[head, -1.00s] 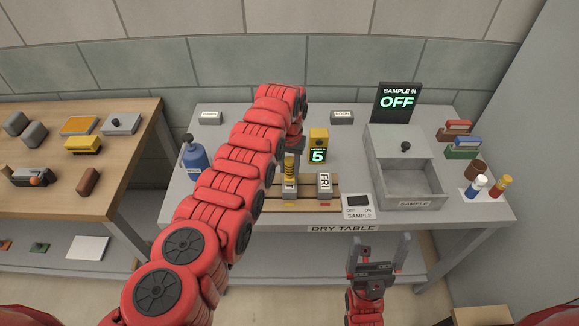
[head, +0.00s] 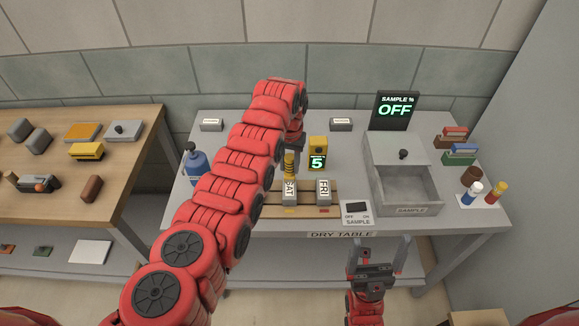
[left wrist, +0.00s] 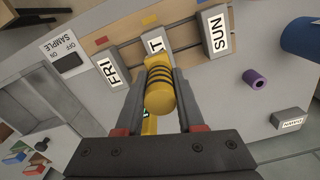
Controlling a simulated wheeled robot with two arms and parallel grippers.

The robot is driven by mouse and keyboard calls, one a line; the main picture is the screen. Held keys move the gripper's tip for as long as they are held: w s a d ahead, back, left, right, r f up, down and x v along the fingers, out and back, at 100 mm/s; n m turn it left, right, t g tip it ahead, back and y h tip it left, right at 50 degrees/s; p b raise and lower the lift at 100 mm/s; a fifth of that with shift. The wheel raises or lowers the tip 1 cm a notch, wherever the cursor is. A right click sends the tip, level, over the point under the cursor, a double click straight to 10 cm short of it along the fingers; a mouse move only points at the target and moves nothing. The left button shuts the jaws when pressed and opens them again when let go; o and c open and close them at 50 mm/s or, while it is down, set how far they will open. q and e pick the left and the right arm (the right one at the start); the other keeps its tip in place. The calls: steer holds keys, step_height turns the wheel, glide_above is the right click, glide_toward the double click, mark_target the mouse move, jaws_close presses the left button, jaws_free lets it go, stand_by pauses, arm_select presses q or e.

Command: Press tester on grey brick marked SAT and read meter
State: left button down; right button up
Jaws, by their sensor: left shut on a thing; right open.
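My left gripper (head: 292,150) is shut on the yellow tester with black bands (head: 289,164), held upright over the slatted rack. The grey brick marked SAT (head: 289,191) is directly below the tester. Its label reads fully in the head view; in the left wrist view the tester (left wrist: 160,92) hides all but the T of the label (left wrist: 154,43). I cannot tell whether tip and brick touch. The yellow meter (head: 318,150) stands behind the rack and shows a green 5. My right gripper (head: 380,255) is open and empty in front of the table.
A grey brick marked FRI (head: 323,191) stands right of SAT; one marked SUN (left wrist: 215,33) shows in the left wrist view. Right are a SAMPLE switch (head: 357,212), an open-drawer box (head: 392,150) and a display reading OFF (head: 395,108). A blue bottle (head: 196,163) stands left.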

arm_select(q)
steer(key=shift+r, duration=1.1)
steer(key=shift+a, duration=0.1)
stand_by(0.4)
